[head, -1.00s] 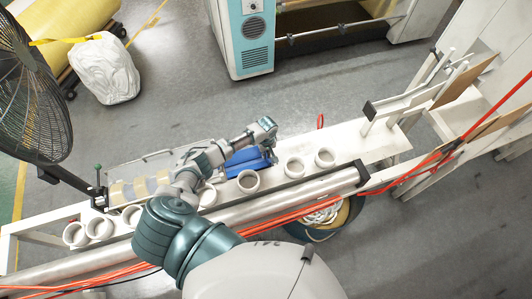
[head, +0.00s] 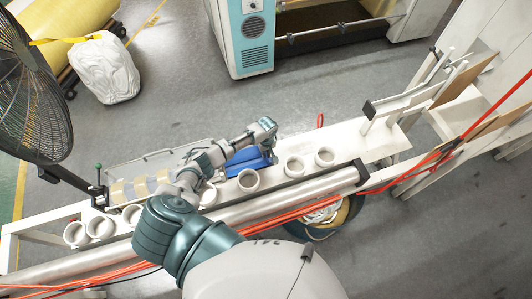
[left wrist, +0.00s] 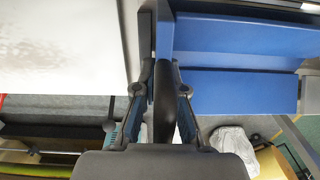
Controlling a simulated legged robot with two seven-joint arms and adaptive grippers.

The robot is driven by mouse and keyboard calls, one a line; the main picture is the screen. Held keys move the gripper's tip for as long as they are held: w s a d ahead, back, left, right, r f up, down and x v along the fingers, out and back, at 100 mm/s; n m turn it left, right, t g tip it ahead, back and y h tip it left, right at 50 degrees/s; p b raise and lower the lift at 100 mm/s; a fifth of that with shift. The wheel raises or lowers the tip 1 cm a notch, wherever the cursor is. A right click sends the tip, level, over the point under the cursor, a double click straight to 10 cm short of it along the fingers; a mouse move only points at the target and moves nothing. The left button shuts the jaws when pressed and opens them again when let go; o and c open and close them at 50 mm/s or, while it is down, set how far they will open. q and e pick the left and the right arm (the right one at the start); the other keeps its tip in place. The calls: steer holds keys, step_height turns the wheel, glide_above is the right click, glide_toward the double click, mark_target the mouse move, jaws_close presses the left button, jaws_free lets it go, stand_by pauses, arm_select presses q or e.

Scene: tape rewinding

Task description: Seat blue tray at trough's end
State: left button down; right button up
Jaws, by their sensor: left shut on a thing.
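The blue tray (head: 248,159) lies at the white bench, just behind a white ring, below my left wrist in the head view. In the left wrist view the blue tray (left wrist: 240,92) fills the upper right, with its wall at the fingers. My left gripper (left wrist: 166,72) is shut on that wall. In the head view my wrist hides the fingertips. The trough (head: 140,188) seems to be the channel with tan and pale rolls, left of the tray; my arm partly covers its right end. I cannot tell whether tray and trough touch. My right gripper is not in view.
Several white rings (head: 325,156) stand along the white bench (head: 375,143). A steel roller (head: 290,202) and orange cables run along its near side. A black fan (head: 30,90) stands at the left. A white frame with posts (head: 415,95) rises at the right end.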

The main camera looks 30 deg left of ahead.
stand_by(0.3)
arm_select(q)
steer(key=c, duration=1.2)
jaws_free()
step_height(320, 180, up, 12)
steer(key=shift+w+f, duration=0.1)
steer(key=shift+w, duration=0.05)
